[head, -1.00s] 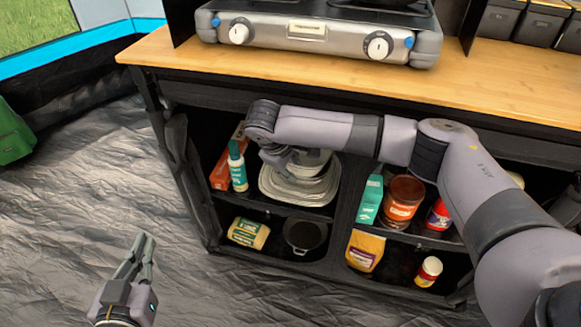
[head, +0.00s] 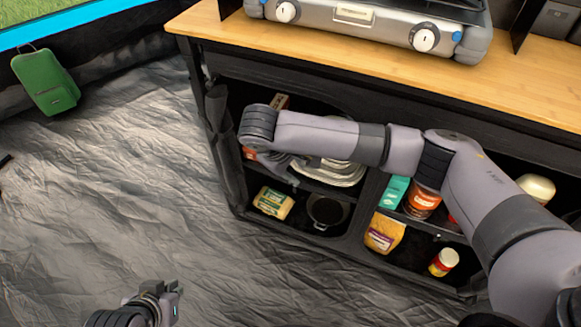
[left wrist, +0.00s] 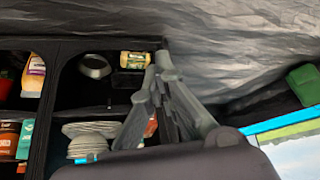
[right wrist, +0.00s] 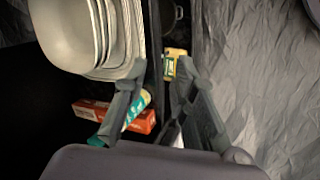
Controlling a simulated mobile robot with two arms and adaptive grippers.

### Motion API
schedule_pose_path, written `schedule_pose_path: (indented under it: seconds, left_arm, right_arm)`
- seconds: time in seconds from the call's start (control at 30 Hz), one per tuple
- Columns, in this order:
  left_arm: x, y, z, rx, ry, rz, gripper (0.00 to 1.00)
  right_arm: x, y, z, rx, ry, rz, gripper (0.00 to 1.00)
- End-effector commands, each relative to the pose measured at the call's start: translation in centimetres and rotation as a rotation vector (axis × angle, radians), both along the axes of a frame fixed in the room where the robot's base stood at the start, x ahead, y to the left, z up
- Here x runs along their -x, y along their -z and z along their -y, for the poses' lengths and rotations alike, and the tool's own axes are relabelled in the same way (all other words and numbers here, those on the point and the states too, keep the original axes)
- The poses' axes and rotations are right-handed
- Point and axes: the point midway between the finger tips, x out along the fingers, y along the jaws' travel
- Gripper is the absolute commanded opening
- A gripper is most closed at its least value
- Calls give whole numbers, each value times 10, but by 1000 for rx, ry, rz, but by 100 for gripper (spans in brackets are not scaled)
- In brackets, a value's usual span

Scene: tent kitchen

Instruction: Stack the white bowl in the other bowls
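The white bowl (right wrist: 62,32) is at the upper left of the right wrist view, with other bowl rims (right wrist: 114,32) close against it. It appears nested with them, though its underside is hidden. The pale dishes also show in the head view (head: 345,172) on the cabinet's upper shelf, partly behind my right arm. My right gripper (right wrist: 157,76) has its fingers apart and empty, beside the stack; in the head view it is by the shelf front (head: 290,178). My left gripper (head: 172,288) is empty over the floor, its fingertips together in the left wrist view (left wrist: 158,68).
A pan (head: 327,212) and a yellow package (head: 272,202) are on the lower shelf. The cabinet frame (head: 235,178) borders the opening.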

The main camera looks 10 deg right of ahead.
Motion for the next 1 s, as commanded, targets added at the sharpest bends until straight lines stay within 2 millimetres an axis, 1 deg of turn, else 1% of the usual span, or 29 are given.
schedule_pose_path:
  seconds: [0.03, 0.17, 0.37, 0.43, 0.47, 0.57, 0.63, 0.7, 0.8, 0.9, 0.97, 1.0]
  left_arm:
    - [6, 1, -2, -6, -3, -25, 0]
    - [15, 4, -5, -15, -6, -67, 0]
    - [17, 5, -5, -16, -7, -79, 0]
    - [17, 5, -5, -16, -7, -78, 0]
    - [17, 5, -5, -16, -7, -78, 0]
    - [17, 5, -5, -16, -7, -77, 0]
    - [17, 5, -5, -16, -7, -77, 0]
    - [16, 5, -5, -16, -7, -77, 0]
    - [16, 5, -5, -16, -7, -76, 0]
    - [16, 5, -5, -16, -7, -76, 0]
    - [16, 5, -5, -16, -7, -76, 0]
    - [16, 5, -5, -16, -7, -76, 0]
  right_arm:
    - [3, -1, -4, 0, -1, 0, 25]
    - [7, 0, -10, 0, 0, 0, 25]
    - [10, 2, -13, -6, -4, -2, 25]
    - [17, 7, -20, -29, -19, -12, 25]
    - [22, 11, -26, -48, -29, -19, 25]
    - [48, 28, -53, -152, -82, -48, 25]
    - [70, 37, -75, -254, -117, -66, 25]
    - [92, 43, -95, -362, -136, -72, 25]
    - [116, 45, -110, -503, -133, -61, 25]
    - [134, 46, -112, -618, -95, -32, 25]
    - [143, 46, -105, -671, -56, -6, 25]
    - [148, 47, -98, -698, -26, 13, 25]
